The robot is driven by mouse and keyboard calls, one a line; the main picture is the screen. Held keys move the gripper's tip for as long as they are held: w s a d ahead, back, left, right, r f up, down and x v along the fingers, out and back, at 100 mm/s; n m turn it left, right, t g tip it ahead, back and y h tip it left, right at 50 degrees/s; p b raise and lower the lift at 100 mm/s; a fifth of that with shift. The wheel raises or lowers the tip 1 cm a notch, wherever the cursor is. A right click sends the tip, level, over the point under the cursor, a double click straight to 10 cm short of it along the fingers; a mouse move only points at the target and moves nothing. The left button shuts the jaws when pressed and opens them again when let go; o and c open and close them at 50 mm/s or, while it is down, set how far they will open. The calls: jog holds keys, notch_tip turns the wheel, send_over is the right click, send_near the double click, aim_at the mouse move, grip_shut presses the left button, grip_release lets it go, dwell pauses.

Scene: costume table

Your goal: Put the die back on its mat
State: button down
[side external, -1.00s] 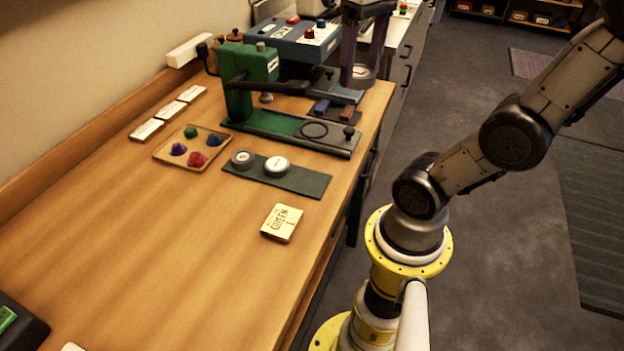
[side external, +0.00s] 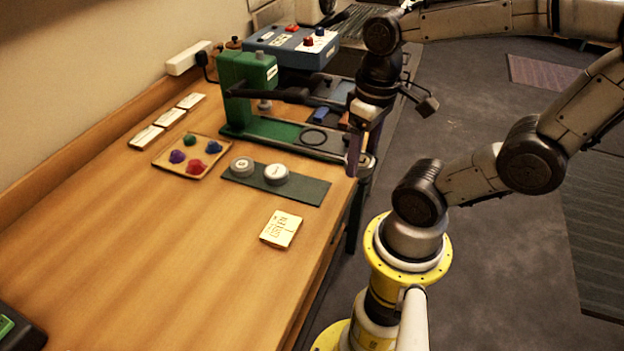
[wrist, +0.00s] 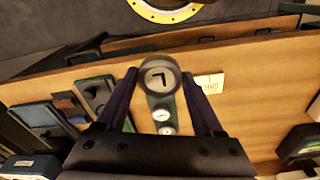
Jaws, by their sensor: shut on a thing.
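My gripper (side external: 356,150) is shut on a round grey die (wrist: 159,76) with a dark angular mark on its face, seen between both fingers in the wrist view. In the wrist view, the held die overlaps the mat's near-table-edge end.
A green press (side external: 246,85) with a black lever stands behind the mat. A wooden tray (side external: 160,161) of coloured pieces lies to the left. A cream card (side external: 281,229) lies in front of the mat.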

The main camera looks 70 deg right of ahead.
jog(key=w+d+f, duration=0.2)
jog(key=w+f, duration=0.1)
jog(key=w, duration=0.3)
send_over(312, 188)
jog(key=f, duration=0.5)
jog(key=shift+s+a, duration=0.15)
jog(key=shift+s, duration=0.25)
jog(key=shift+w+f, duration=0.35)
jog(key=shift+f, duration=1.45)
jog(key=shift+f, duration=0.15)
grip_release()
